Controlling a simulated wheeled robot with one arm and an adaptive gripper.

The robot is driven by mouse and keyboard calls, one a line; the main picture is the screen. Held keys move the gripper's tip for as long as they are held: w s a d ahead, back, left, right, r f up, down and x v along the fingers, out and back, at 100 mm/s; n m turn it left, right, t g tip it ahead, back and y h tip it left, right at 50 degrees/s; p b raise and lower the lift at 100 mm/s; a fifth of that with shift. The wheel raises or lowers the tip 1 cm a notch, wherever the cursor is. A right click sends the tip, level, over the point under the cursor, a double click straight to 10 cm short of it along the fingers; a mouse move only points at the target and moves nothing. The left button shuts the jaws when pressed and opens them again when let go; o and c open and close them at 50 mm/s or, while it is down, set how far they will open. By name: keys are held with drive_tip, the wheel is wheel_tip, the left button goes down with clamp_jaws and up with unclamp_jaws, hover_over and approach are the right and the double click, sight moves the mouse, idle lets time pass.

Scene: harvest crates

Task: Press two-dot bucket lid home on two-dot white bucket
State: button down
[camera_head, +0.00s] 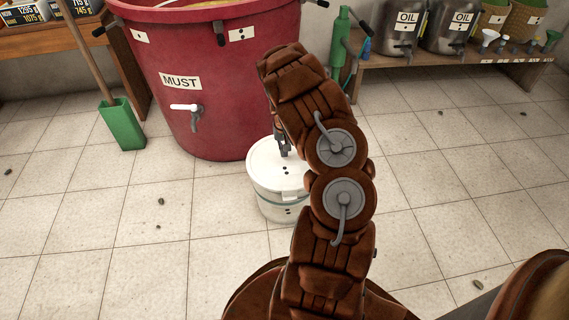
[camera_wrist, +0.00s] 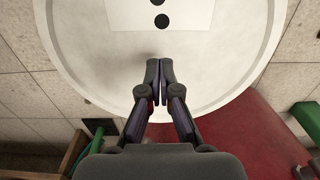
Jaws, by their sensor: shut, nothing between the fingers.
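The two-dot white bucket (camera_head: 268,205) stands upright on the tiled floor, in front of the red vat. The white lid (camera_head: 265,166) lies on top of it and shows two dots. In the wrist view the lid (camera_wrist: 95,45) fills the upper middle, with two black dots on a white label. My gripper (camera_head: 283,150) is over the lid's far part, pointing down. In the wrist view my gripper (camera_wrist: 159,65) has its fingertips together with nothing between them, over the lid near its rim. I cannot tell whether the fingertips touch the lid. My arm hides the bucket's right side.
The red vat (camera_head: 225,105) labelled MUST stands right behind the bucket, with a white tap (camera_head: 186,108). A green dustpan (camera_head: 122,125) stands at left. A low wooden bench (camera_head: 455,72) with OIL cans (camera_head: 404,30) is at back right. The floor left and right is mostly clear.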

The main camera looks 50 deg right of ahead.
sight(284, 160)
drive_tip(key=shift+a+f, duration=0.1)
drive_tip(key=shift+f, duration=1.65)
drive_tip(key=shift+r+p, duration=1)
drive_tip(key=shift+r, duration=2.05)
drive_tip(key=shift+r, duration=0.15)
drive_tip(key=s+a+r+n+p, duration=0.1)
drive_tip(key=s+a+r+p, duration=0.2)
drive_tip(key=a+r+p, duration=0.7)
drive_tip(key=s+a+r+g+p, duration=0.1)
drive_tip(key=s+a+r+p, duration=0.15)
drive_tip(key=r, duration=1.45)
drive_tip(key=s+a+r+n+p, duration=0.1)
drive_tip(key=s+a+r+p, duration=0.2)
drive_tip(key=a+r+p, duration=0.7)
drive_tip(key=s+a+r+n+p, duration=0.2)
drive_tip(key=s+a+r+p, duration=0.3)
drive_tip(key=s+r, duration=0.6)
drive_tip(key=s+a+r+n+p, duration=0.3)
drive_tip(key=s+a+r+p, duration=0.3)
drive_tip(key=r, duration=0.8)
drive_tip(key=shift+s+a+g+p, duration=0.3)
drive_tip(key=shift+s+a+g, duration=0.1)
drive_tip(key=shift+s+a, duration=1.75)
